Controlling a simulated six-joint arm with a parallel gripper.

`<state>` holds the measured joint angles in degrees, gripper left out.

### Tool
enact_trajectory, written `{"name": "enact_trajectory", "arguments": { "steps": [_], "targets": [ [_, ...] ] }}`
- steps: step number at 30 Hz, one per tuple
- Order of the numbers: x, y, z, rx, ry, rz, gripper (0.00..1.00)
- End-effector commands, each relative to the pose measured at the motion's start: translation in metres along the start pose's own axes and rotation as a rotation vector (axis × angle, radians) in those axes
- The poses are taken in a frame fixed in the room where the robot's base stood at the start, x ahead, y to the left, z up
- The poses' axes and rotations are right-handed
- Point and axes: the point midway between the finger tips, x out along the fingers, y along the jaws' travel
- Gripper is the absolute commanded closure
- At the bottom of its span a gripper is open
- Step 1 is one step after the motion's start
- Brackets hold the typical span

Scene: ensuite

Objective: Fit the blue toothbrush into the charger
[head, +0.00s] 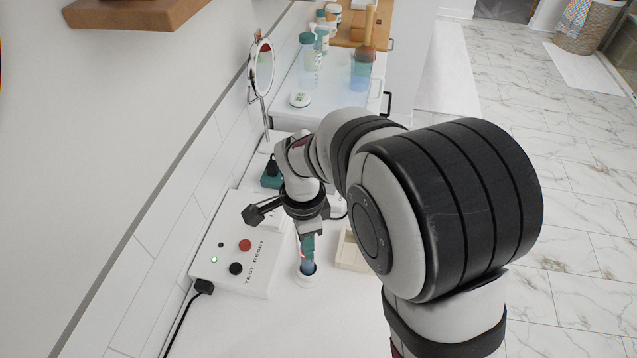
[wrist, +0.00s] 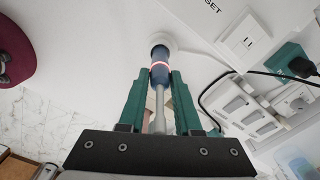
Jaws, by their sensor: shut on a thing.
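The blue toothbrush (head: 307,267) is upright below my gripper (head: 307,240). In the wrist view the toothbrush (wrist: 160,64) has a dark blue handle, a glowing pinkish-white ring and a grey shaft running back between the jaws. My gripper (wrist: 160,80) has green fingers, one on each side of the handle, shut on it. The white round charger (head: 306,279) stands on the white counter, directly under the handle. The charger also shows in the wrist view (wrist: 163,38), at the handle's far end. The handle's lower end meets the charger, but I cannot tell how deep it sits.
A white box with TEST RESET buttons (head: 233,267) is left of the charger, with a black cable. A beige tray (head: 350,252) is close on the right. A round mirror (head: 262,68) and bottles (head: 308,58) stand farther back. The front counter is clear.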

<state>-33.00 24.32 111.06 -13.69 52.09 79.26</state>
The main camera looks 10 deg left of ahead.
Motion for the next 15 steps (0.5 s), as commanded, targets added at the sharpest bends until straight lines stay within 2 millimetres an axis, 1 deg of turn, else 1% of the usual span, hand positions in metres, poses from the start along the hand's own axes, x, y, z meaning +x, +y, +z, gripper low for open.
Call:
{"name": "enact_trajectory", "arguments": {
  "steps": [10,11,12,15],
  "targets": [
    [0.0046,-0.0002,-0.0005,0.000,0.000,-0.001,1.00],
    [0.0044,-0.0002,-0.0005,0.000,0.000,-0.001,0.62],
    [0.0043,-0.0002,-0.0005,0.000,0.000,-0.001,0.55],
    [0.0041,-0.0003,-0.0006,0.000,0.000,-0.001,0.38]
  ]
}}
